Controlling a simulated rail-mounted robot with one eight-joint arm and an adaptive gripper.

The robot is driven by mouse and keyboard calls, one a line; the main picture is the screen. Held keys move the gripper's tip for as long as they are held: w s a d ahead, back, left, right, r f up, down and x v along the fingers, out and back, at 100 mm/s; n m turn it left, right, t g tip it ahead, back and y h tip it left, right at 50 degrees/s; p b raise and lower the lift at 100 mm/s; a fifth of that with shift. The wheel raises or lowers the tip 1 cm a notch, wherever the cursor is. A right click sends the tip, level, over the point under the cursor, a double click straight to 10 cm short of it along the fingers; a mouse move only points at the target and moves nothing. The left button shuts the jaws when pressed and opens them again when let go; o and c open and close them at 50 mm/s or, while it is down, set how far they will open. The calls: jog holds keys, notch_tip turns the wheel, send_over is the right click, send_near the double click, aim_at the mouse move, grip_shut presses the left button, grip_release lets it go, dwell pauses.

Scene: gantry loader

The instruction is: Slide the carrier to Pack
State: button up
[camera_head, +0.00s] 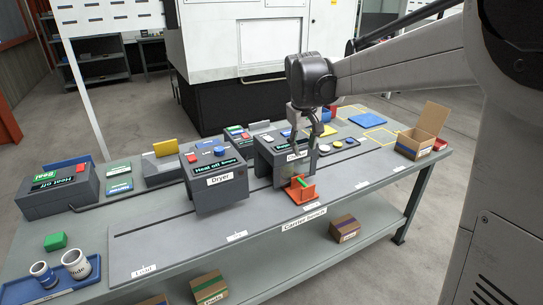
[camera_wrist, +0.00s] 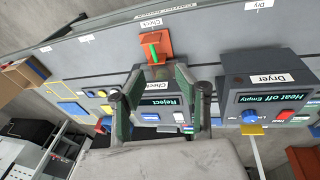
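The orange carrier (camera_head: 302,194) stands on the slotted grey rail board in front of the grey Check machine (camera_head: 278,154), with a small green piece (camera_head: 296,181) on it. In the wrist view the carrier (camera_wrist: 156,48) is ahead of the fingertips. My gripper (camera_head: 308,135) is over the Check machine, behind and above the carrier, apart from it. In the wrist view its two fingers (camera_wrist: 160,76) are spread with nothing between them. A small label (camera_head: 397,170) is at the right part of the board, too small to read.
The Dryer machine (camera_head: 217,178) stands left of the Check machine. The slot (camera_head: 350,156) runs on to the right, clear of objects. An open cardboard box (camera_head: 420,140) stands at the bench's right end. Blue and white cups (camera_head: 76,263) are at the front left.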

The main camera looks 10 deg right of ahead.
jog(key=g, duration=0.2)
send_over(303, 183)
jog(key=s+a, duration=0.2)
jog(key=a, duration=0.1)
notch_tip(303, 183, down, 9)
jog(key=w, duration=0.1)
jog(key=shift+n+h, duration=0.3)
jog(key=d+f, duration=0.1)
jog(key=f, duration=0.3)
jog(key=d+f, duration=0.1)
jog(key=f, duration=0.4)
jog(key=d+f, duration=0.1)
jog(key=f, duration=0.4)
jog(key=shift+w, duration=0.4)
jog(key=shift+c, duration=0.2)
grip_shut()
